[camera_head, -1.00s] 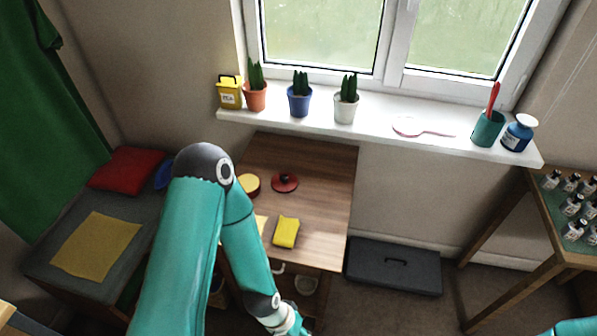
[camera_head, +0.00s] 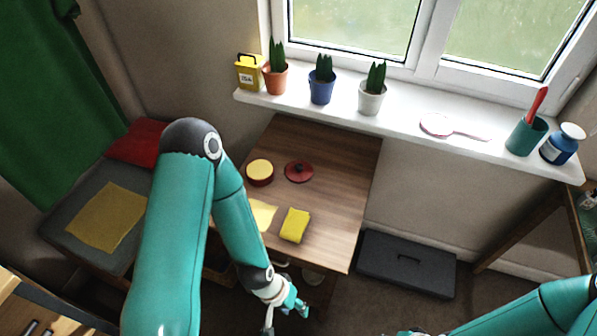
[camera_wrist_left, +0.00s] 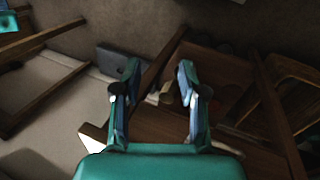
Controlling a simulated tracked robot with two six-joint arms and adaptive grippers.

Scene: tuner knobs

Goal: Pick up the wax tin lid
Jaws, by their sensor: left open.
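The wax tin lid (camera_head: 299,171), a dark red disc with a small knob on top, lies on the wooden table (camera_head: 335,200). The open wax tin (camera_head: 260,172), red with a yellow top surface, stands just left of it. My left gripper (camera_head: 285,314) is beyond the table's near edge, well below the lid in the head view and apart from it. Its two fingers are spread and empty in the left wrist view (camera_wrist_left: 157,82). The lid cannot be made out in the left wrist view. My right arm shows at the lower right, but its gripper does not.
A yellow sponge (camera_head: 295,225) and a yellow cloth (camera_head: 262,214) lie near the table's front. My left arm covers the table's left side. Potted cacti (camera_head: 322,87) line the windowsill above. A dark case (camera_head: 407,263) lies on the floor at right.

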